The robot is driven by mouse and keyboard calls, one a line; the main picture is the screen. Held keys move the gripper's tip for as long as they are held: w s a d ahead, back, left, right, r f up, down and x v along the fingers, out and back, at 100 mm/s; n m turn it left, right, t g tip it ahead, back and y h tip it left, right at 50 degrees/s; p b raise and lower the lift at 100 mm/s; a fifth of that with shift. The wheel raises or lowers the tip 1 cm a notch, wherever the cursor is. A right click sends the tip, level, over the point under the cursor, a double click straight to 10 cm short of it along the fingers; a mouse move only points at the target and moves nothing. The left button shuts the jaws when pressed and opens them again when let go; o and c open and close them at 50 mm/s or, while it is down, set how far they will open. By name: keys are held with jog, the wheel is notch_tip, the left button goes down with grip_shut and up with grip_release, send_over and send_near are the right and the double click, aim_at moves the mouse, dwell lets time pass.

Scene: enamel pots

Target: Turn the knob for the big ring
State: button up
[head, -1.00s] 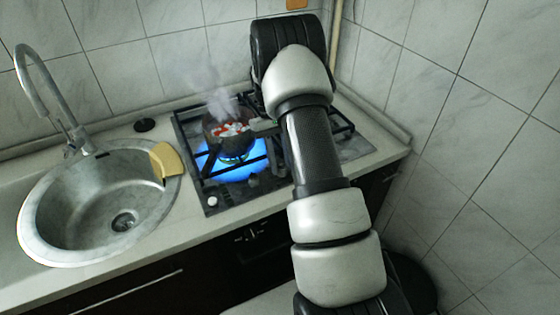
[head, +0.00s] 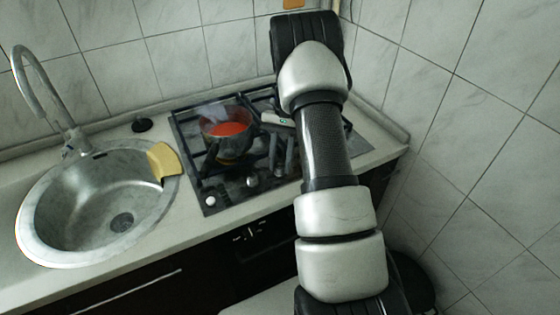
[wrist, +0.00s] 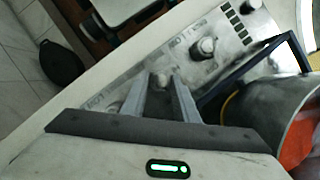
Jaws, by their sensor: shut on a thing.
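The hob (head: 188,131) has a row of knobs along its front edge. In the wrist view my gripper (wrist: 163,88) is shut on one knob (wrist: 160,79), its fingers on either side of it. Another knob (wrist: 204,47) stands free beside it. In the head view my gripper (head: 281,165) reaches down to the hob's front, right of a dark knob (head: 252,181) and a white knob (head: 210,201). Which ring each knob serves is not readable. A pot (head: 226,143) with red contents sits on the left ring; no blue flame shows under it.
The pot's wall also shows close to the fingers in the wrist view (wrist: 262,108). Black grates (head: 274,150) cover the hob. A sink (head: 60,237) with a tall tap and a yellow cloth (head: 164,161) lies left. A tiled wall (head: 470,130) stands at right.

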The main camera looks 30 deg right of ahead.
dwell(0.4)
jog(key=o, duration=1.1)
jog(key=shift+c, duration=0.2)
jog(key=p+v, duration=0.1)
jog(key=v, duration=1.6)
jog(key=shift+d, duration=0.2)
jog(key=shift+r, duration=0.1)
